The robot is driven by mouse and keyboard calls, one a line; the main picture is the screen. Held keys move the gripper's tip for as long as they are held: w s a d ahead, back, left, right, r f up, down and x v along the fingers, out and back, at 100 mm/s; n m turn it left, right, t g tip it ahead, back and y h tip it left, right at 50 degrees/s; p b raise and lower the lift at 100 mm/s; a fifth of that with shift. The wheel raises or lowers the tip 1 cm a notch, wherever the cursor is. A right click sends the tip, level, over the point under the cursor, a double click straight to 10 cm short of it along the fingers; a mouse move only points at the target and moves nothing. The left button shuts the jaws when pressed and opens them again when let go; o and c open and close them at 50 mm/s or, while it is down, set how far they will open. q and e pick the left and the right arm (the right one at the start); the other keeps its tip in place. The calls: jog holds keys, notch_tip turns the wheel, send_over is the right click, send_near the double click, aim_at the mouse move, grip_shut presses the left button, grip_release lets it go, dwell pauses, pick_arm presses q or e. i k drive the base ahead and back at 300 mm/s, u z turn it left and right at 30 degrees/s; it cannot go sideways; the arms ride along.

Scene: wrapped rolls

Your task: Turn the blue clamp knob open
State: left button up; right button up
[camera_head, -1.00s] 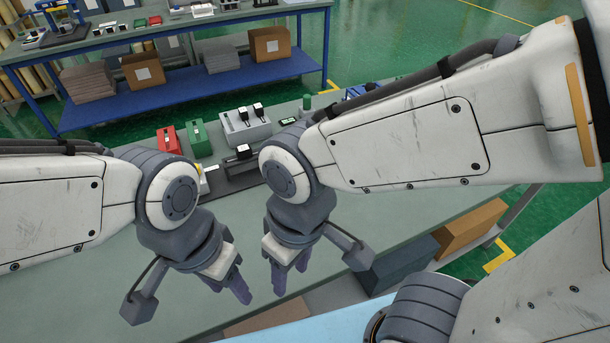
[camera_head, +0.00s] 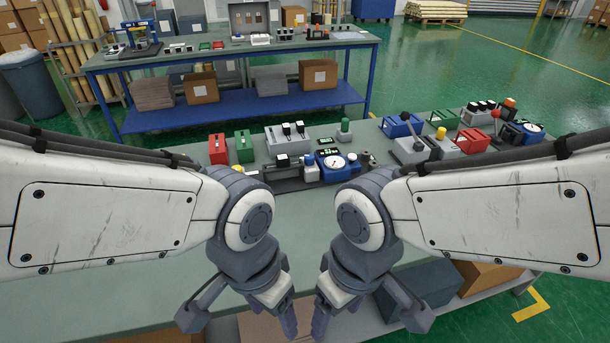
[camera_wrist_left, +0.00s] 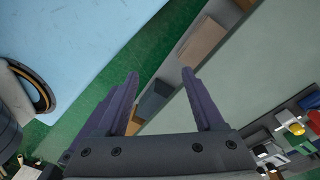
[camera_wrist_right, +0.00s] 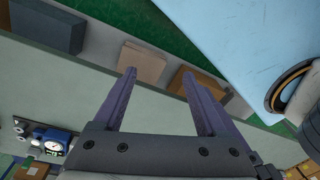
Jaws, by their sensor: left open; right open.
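A blue device with a round white dial (camera_head: 338,163) stands on the near workbench, beyond my arms in the head view. Just left of it is a small light-and-blue knob-like part (camera_head: 311,161) on a dark base. It is too small to tell whether this is the clamp knob or how it is turned. The dial device also shows at the left in the right wrist view (camera_wrist_right: 52,145). My left gripper (camera_head: 287,318) and right gripper (camera_head: 336,311) hang side by side over the bench's near edge, well short of these devices. Both are open and empty.
A red case (camera_head: 218,149) and a green case (camera_head: 244,146) stand left of the dial device. More devices, including a blue case (camera_head: 402,125), crowd the bench's right end. The bench top (camera_head: 130,240) nearer me is clear. Boxes (camera_head: 410,288) lie below it.

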aim_at(309, 158)
jog(key=z, duration=0.05)
jog(key=k, duration=0.6)
jog(key=z, duration=0.35)
jog(key=i, duration=1.3)
jog(key=u, duration=0.9)
